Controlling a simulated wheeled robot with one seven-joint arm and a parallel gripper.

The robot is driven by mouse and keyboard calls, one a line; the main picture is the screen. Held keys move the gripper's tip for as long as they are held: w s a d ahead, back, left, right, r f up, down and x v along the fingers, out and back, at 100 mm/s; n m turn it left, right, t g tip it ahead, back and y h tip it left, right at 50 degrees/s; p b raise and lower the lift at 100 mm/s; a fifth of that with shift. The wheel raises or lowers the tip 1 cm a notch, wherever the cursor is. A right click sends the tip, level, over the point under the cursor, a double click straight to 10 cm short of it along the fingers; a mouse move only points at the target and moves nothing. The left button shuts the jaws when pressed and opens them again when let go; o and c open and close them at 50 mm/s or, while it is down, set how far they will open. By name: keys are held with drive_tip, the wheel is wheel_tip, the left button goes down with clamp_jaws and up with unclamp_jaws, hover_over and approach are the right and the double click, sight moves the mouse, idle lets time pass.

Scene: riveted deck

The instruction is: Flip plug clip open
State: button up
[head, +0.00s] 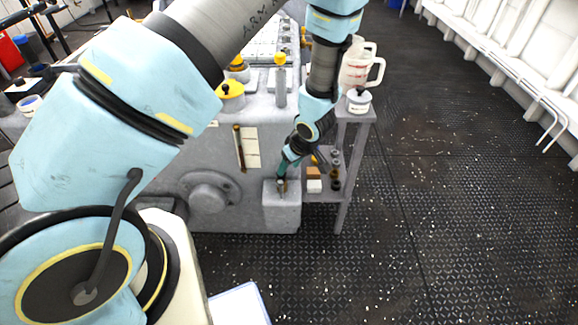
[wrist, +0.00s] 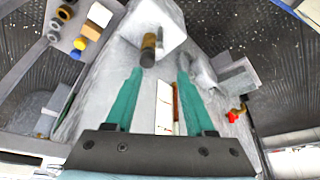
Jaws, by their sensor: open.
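In the wrist view, a short upright plug (wrist: 148,48) with a brown body and a dark end stands on a pale grey block (wrist: 170,22). I take it for the plug of the task; a separate clip on it cannot be made out. The block also shows in the head view (head: 283,215), low on the front of the grey machine. My gripper (wrist: 160,74) is open, its two teal fingers apart with nothing clasped between them. The plug appears just beyond the fingertips, nearer the left one. In the head view my gripper (head: 282,180) hangs over the block and largely hides the plug.
The grey machine (head: 210,160) fills the space behind and left of my gripper. A grey side stand (head: 345,180) with small parts on its shelf is close on the right; a jug (head: 360,65) and a lidded pot (head: 358,101) stand on top.

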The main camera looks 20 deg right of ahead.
drive_tip(key=m+g+h+p, duration=0.1)
drive_tip(key=m+g+p, duration=0.1)
drive_tip(key=m+g, duration=0.2)
hover_over(280, 182)
wheel_tip(280, 182, down, 10)
drive_tip(key=shift+w+d+p, duration=0.1)
drive_tip(key=shift+p, duration=0.55)
drive_tip(key=shift+c, duration=0.3)
clamp_jaws()
